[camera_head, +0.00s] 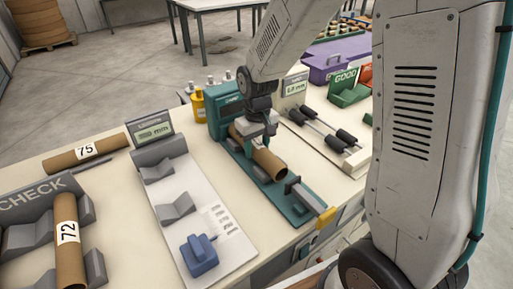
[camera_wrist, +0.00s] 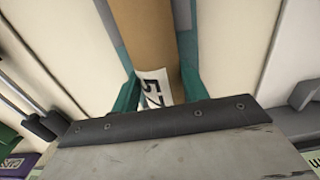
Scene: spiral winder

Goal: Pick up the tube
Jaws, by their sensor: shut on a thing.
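A brown cardboard tube (camera_head: 267,161) lies along the teal fixture (camera_head: 297,211) in the head view, over its grey cradle. I cannot tell whether it rests on the cradle or hangs just above it. My gripper (camera_head: 260,136) comes down on it from above and is shut around its middle. In the wrist view, the teal fingers of my gripper (camera_wrist: 160,90) are on both sides of the tube (camera_wrist: 148,35). A white label with a partly hidden number (camera_wrist: 155,85) shows between them. My gripper's body hides the tube's near part there.
Other tubes lie left: one marked 75 (camera_head: 85,152) and one marked 72 (camera_head: 68,235) on the CHECK stand (camera_head: 30,232). A white board with grey cradles (camera_head: 178,205) is left of the fixture. A roller unit (camera_head: 325,133) and a green GOOD bin (camera_head: 347,88) are right.

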